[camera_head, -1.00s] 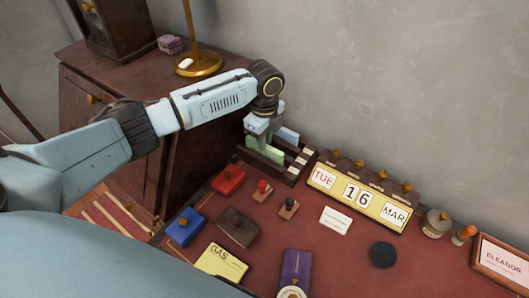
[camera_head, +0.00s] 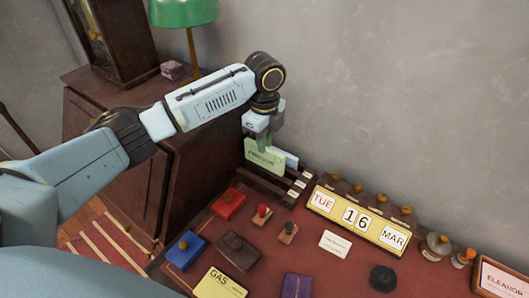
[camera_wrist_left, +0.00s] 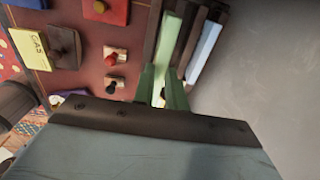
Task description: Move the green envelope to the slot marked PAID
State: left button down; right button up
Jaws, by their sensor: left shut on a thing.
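The green envelope (camera_head: 264,157) hangs upright from my left gripper (camera_head: 257,137), over the dark slotted letter rack (camera_head: 291,196). Much of its face shows; whether its lower edge is clear of the rack I cannot tell. My left gripper is shut on it. In the left wrist view the green envelope (camera_wrist_left: 169,42) runs away from the fingertips (camera_wrist_left: 164,82). A pale blue envelope (camera_head: 291,161) stands in the rack, just right of the green one; it also shows in the wrist view (camera_wrist_left: 206,46). Small white slot labels (camera_head: 300,183) are too small to read. My right gripper is out of view.
A date calendar (camera_head: 357,217) stands right of the rack. Stamps, a red pad (camera_head: 228,204), a blue pad (camera_head: 186,250) and a yellow GAS card (camera_head: 220,284) lie in front. The wall is close behind. A wooden cabinet (camera_head: 195,165) stands left.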

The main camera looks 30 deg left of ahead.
pick_arm(q)
jog(key=w+r, duration=0.2)
jog(key=w, duration=0.2)
jog(key=f+b, duration=0.1)
jog(key=f, duration=0.5)
jog(key=f+b, duration=0.1)
jog(key=f, duration=0.3)
jog(key=shift+w+d+f+b, duration=0.1)
jog(key=shift+d+b, duration=0.2)
jog(key=shift+b, duration=0.05)
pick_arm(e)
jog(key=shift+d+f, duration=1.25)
pick_arm(q)
jog(key=shift+f, duration=0.15)
jog(key=c, duration=1.4)
grip_release()
jog(key=shift+c, duration=0.2)
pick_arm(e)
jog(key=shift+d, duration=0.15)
